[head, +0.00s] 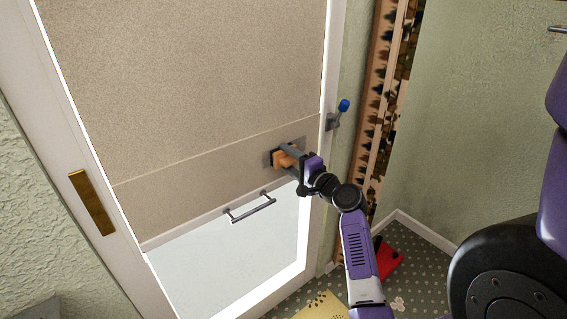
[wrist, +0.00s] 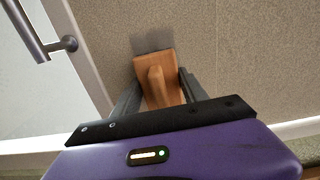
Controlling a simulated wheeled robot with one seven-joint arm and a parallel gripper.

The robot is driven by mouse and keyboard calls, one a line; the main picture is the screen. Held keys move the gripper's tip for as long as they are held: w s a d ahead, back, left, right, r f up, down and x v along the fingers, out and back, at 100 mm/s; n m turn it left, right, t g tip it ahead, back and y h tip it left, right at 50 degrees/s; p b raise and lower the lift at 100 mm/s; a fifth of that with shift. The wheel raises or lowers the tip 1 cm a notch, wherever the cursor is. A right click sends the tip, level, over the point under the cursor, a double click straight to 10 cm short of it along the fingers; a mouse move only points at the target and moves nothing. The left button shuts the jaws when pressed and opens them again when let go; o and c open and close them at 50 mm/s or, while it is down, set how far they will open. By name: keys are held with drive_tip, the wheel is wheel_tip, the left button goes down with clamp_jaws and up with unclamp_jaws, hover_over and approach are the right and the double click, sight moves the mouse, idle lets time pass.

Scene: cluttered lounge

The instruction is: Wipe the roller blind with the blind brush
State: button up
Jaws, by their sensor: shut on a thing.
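The roller blind (head: 190,75) is a beige, speckled sheet drawn down over most of a white-framed door panel. A grey bar handle (head: 250,207) is fixed at its lower edge, and it shows at the upper left of the wrist view (wrist: 40,35). My gripper (head: 290,156) is at the lower right part of the blind. It is shut on the blind brush (wrist: 155,80), which has an orange-brown wooden body and grey bristles. The bristles point at the blind and appear to meet it, though exact contact is hard to tell. The blind also fills much of the wrist view (wrist: 240,55).
A blue-tipped lever (head: 340,108) sticks out from the frame just right of my gripper. A brass plate (head: 91,202) is on the left frame. A tall patterned strip (head: 385,90) stands at right. A red object (head: 388,260) and a yellow item (head: 322,306) lie on the floor.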

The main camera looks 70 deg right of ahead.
sight(277, 162)
drive_tip(key=shift+s+d+b, duration=0.6)
drive_tip(key=shift+s+d, duration=0.3)
drive_tip(key=shift+d, duration=0.6)
drive_tip(key=shift+s+d+b, duration=0.65)
drive_tip(key=shift+s+d, duration=0.25)
drive_tip(key=shift+d, duration=0.65)
drive_tip(key=shift+s+d+b, duration=0.6)
drive_tip(key=shift+s+d, duration=0.3)
drive_tip(key=shift+d, duration=0.6)
drive_tip(key=shift+w, duration=0.1)
drive_tip(key=shift+r, duration=0.1)
